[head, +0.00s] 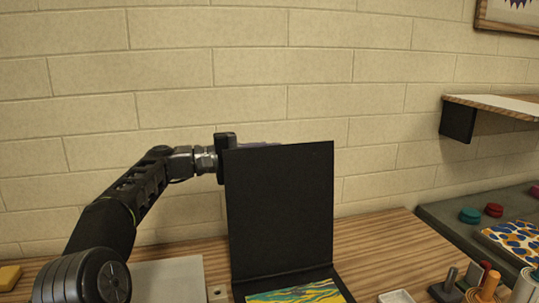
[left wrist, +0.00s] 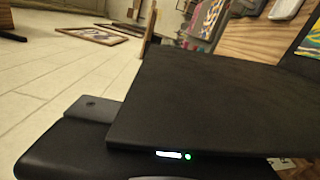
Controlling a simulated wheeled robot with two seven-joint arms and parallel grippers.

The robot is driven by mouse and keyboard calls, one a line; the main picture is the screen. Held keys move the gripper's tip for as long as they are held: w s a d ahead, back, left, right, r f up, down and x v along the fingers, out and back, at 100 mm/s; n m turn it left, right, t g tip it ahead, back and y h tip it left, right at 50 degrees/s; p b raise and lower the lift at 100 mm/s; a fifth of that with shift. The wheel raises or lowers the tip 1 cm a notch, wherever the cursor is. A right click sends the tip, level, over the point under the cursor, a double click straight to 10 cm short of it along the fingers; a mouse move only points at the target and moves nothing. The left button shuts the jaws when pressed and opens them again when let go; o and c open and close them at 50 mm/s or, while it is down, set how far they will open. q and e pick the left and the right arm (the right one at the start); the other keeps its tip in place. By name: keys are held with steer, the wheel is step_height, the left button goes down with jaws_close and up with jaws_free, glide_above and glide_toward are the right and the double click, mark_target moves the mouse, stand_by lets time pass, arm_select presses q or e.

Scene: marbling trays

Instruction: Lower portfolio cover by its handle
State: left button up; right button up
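The black portfolio cover (head: 280,205) stands nearly upright in the head view, hinged along its lower edge. Below it, the portfolio's base holds a marbled sheet (head: 298,292) in yellow, green and blue. My left gripper (head: 228,146) is at the cover's upper left corner, partly behind it. Its fingers are hidden there, and so is any grip on the handle. A small purplish-grey strip (head: 258,145) shows just above the cover's top edge. In the left wrist view, broad dark surfaces fill the lower part, and the fingertips cannot be made out. My right gripper is not in view.
The wooden table (head: 385,240) is clear right of the cover. A grey tray (head: 168,280) lies left of the portfolio. A shelf (head: 495,104) juts from the brick wall.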

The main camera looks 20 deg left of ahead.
mark_target(236, 156)
arm_select(q)
steer(key=shift+o, duration=0.8)
steer(key=shift+r, duration=0.1)
steer(key=v, duration=0.6)
steer(key=shift+v, duration=0.9)
